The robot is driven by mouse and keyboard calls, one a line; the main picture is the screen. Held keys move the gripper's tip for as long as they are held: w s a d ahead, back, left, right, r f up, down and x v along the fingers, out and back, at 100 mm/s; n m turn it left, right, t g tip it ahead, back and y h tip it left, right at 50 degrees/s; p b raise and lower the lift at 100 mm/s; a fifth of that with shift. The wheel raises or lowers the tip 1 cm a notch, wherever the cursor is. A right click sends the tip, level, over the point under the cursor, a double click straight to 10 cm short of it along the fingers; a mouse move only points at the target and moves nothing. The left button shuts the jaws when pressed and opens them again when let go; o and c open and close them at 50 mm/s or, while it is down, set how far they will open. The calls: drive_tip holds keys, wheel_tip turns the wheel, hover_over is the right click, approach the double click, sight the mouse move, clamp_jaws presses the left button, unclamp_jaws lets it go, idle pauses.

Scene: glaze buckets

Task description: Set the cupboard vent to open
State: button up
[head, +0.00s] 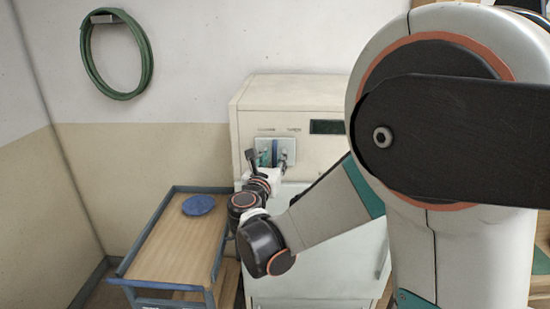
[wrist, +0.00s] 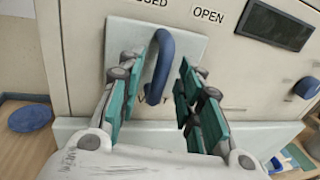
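The cupboard (head: 310,98) is a cream cabinet with a grey vent plate (wrist: 188,38) on its upper front. A curved blue vent lever (wrist: 163,66) stands out from the plate, below and left of an OPEN label (wrist: 208,15). A partly cut-off label at the upper left ends in "SED". My gripper (wrist: 160,88) is open, with its teal finger pads on either side of the lever. The left pad is closer to it than the right; contact is not clear. In the head view my gripper (head: 270,158) is in front of the plate, hiding part of it.
A dark display (wrist: 276,24) and a blue knob (wrist: 306,88) are to the right of the plate. A wooden-topped trolley (head: 165,247) with a blue disc (head: 198,205) stands left of the cupboard. A green hose (head: 86,60) hangs on the wall.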

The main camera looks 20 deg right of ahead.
clamp_jaws()
drive_tip(key=s+d, duration=0.2)
drive_tip(key=d, duration=0.6)
drive_tip(key=shift+s, duration=0.3)
unclamp_jaws()
drive_tip(key=shift+s+d, duration=0.1)
drive_tip(key=shift+d, duration=0.05)
